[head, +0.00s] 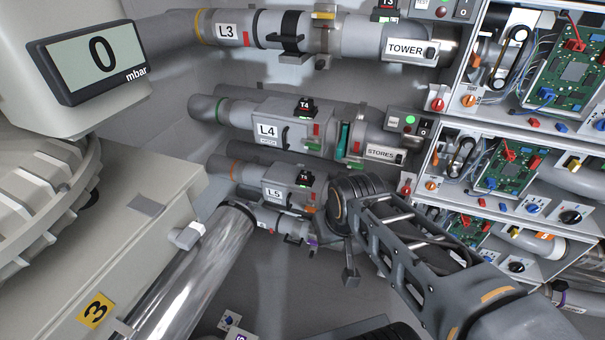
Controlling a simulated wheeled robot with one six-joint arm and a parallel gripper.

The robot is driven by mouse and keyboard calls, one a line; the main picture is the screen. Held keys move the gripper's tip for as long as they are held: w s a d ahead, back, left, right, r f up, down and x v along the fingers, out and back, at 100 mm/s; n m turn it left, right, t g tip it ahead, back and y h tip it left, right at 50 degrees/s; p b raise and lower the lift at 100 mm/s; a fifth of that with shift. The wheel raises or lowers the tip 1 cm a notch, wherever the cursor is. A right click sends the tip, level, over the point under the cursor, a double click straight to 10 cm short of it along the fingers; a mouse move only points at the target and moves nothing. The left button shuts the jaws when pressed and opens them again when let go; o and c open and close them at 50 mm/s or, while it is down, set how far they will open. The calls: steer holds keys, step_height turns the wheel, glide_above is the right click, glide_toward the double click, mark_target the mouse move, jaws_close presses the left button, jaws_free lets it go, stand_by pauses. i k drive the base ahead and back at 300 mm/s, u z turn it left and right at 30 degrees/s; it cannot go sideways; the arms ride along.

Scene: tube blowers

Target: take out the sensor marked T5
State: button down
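A small black sensor (305,178) with a white mark sits on top of the grey pipe housing labelled L5. The mark is too small to read surely as T5. The sensor looks seated in the housing. My arm reaches in from the lower right, and its dark round wrist is just right of the L5 housing. My gripper (350,276) is mostly hidden by the wrist. Only a small grey part of it shows below, so I cannot tell its opening or whether it holds anything. It appears apart from the sensor in the picture.
A similar sensor marked T4 (304,106) sits on the L4 pipe (264,131) above, and T3 (387,10) is at the top edge. Open electronics shelves (470,123) stand at right. A large shiny pipe (195,268) and beige machine (125,235) fill the left.

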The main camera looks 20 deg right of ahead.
mark_target(305, 176)
steer(key=u, duration=3.5)
steer(key=k, duration=1.35)
steer(key=z, duration=1.5)
steer(key=i, duration=0.5)
steer(key=z, duration=0.05)
